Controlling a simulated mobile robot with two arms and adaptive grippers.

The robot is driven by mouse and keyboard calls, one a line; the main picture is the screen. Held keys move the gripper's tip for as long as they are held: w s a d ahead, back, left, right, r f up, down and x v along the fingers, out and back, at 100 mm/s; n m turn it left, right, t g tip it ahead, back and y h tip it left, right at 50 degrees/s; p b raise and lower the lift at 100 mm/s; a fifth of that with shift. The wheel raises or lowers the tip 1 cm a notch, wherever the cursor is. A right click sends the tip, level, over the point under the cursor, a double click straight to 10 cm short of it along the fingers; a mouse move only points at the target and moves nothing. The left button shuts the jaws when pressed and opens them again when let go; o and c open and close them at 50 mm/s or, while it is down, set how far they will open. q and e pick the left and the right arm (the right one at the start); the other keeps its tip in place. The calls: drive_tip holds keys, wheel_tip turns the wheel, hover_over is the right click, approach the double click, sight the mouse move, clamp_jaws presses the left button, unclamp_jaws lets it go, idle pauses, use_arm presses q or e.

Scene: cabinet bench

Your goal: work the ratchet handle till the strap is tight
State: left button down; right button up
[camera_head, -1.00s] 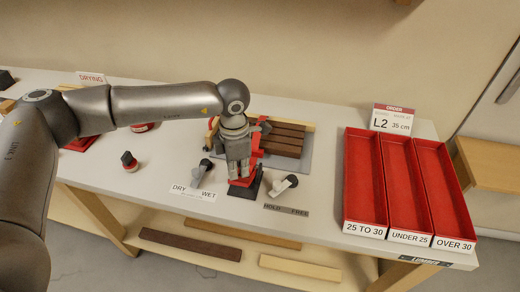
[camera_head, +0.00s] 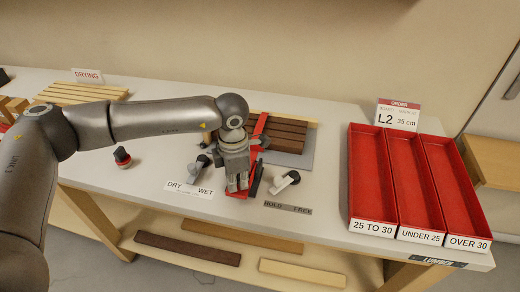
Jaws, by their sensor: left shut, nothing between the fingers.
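My left gripper (camera_head: 239,183) points down over the red and black ratchet in the middle of the bench, its fingers shut with nothing between them. The gripper hides much of the ratchet. A dark ratchet part (camera_head: 256,179) shows just right of the fingers; I cannot tell if they touch it. My right gripper is not in view.
Levers stand at the DRY/WET label (camera_head: 190,189) and the HOLD/FREE label (camera_head: 288,207). Three red bins (camera_head: 395,190) fill the right end. A black and red knob (camera_head: 123,158) stands on the left. Pale slats (camera_head: 82,92) lie back left.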

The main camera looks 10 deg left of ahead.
use_arm(q)
drive_tip(key=shift+f, duration=0.55)
drive_tip(key=shift+w+r+p, duration=0.25)
drive_tip(key=shift+r+p, duration=0.45)
drive_tip(key=shift+r, duration=1.2)
drive_tip(key=shift+w+r+p, duration=0.2)
drive_tip(key=shift+r+p, duration=0.5)
drive_tip(key=shift+r, duration=1.2)
drive_tip(key=shift+f, duration=0.15)
drive_tip(key=f+b, duration=0.4)
drive_tip(key=f, duration=0.1)
drive_tip(key=s+f+b, duration=0.1)
drive_tip(key=f+b, duration=0.1)
drive_tip(key=b, duration=0.1)
drive_tip(key=shift+f, duration=0.25)
drive_tip(key=shift+w+r+p, duration=0.1)
drive_tip(key=shift+r+p, duration=0.2)
drive_tip(key=shift+r, duration=0.3)
drive_tip(key=r+p, duration=0.1)
drive_tip(key=r, duration=0.3)
drive_tip(key=r+p, duration=0.1)
drive_tip(key=r, duration=0.1)
drive_tip(key=shift+w+r+p, duration=0.3)
drive_tip(key=shift+w+p, duration=0.05)
drive_tip(key=shift+w, duration=0.05)
